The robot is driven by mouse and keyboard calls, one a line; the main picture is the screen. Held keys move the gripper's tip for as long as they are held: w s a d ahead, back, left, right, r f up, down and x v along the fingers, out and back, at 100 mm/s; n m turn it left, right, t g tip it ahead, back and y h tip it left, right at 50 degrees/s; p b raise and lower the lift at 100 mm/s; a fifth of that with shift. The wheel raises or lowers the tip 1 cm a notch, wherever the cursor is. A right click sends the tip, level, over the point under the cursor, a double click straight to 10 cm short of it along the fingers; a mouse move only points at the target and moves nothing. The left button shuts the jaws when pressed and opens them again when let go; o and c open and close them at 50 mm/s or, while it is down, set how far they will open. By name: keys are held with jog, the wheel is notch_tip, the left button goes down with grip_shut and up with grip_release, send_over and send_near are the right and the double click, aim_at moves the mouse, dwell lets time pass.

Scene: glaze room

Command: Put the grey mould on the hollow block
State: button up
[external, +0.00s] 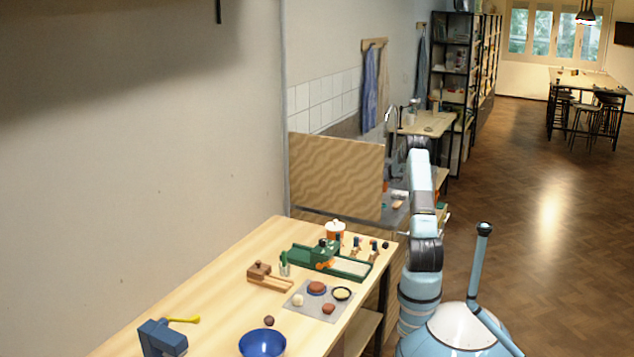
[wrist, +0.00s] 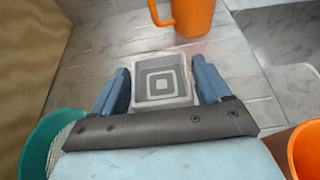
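In the wrist view a pale grey square piece (wrist: 160,78) with a raised pattern of nested squares lies between the two blue fingers of my gripper (wrist: 161,82). It looks like the grey mould. The fingers are close along its left and right sides; I cannot tell whether they press on it, or whether it rests on the surface. In the external view my gripper and this piece are hidden around the far end of my arm. I cannot make out the hollow block in either view.
On the marbled surface, an orange mug (wrist: 185,14) stands beyond the piece. A teal mesh-bottomed bowl (wrist: 46,138) is at lower left and an orange vessel (wrist: 306,150) at lower right. A wooden panel (external: 335,176) stands between the near wooden table (external: 228,290) and my arm's reach.

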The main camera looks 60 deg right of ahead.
jog(key=shift+o, duration=1.4)
jog(key=v, duration=1.2)
jog(key=shift+r, duration=0.1)
